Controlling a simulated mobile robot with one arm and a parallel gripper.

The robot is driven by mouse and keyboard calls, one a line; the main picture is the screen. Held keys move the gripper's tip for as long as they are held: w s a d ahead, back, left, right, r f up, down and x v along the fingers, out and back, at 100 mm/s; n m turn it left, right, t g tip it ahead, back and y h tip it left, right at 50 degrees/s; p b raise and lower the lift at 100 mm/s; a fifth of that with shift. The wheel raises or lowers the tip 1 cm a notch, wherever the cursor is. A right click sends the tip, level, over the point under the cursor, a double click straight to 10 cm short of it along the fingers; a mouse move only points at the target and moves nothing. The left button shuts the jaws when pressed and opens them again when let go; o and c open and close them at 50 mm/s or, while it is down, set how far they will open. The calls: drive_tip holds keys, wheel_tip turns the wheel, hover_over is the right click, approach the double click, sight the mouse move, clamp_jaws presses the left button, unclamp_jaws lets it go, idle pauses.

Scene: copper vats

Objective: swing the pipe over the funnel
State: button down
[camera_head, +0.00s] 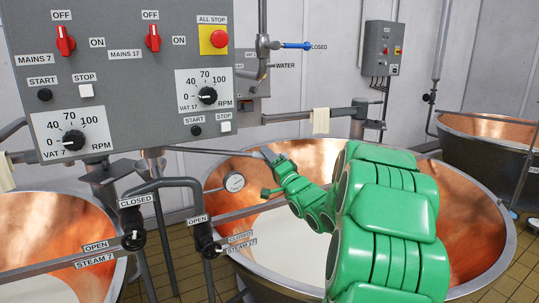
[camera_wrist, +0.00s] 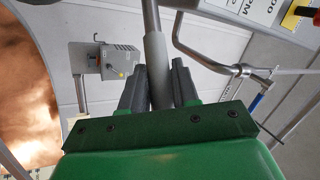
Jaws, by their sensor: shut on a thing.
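I cannot make out a funnel in either view.
The copper vat (camera_head: 455,205) under my arm holds pale liquid. Another vat (camera_head: 55,240) stands at lower left, with black-handled steam valves (camera_head: 205,240) between. A control panel (camera_head: 130,70) hangs above. A water pipe with a blue handle (camera_head: 295,45) is behind.

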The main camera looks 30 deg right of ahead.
drive_tip(key=s+a+m+h, duration=0.2)
drive_tip(key=s+a+h, duration=0.2)
drive_tip(key=s+a, duration=0.2)
drive_tip(key=shift+a+h, duration=0.3)
drive_tip(key=shift+h, duration=0.1)
drive_tip(key=shift+s, duration=0.1)
drive_tip(key=c, duration=0.9)
unclamp_jaws()
drive_tip(key=shift+c, duration=0.2)
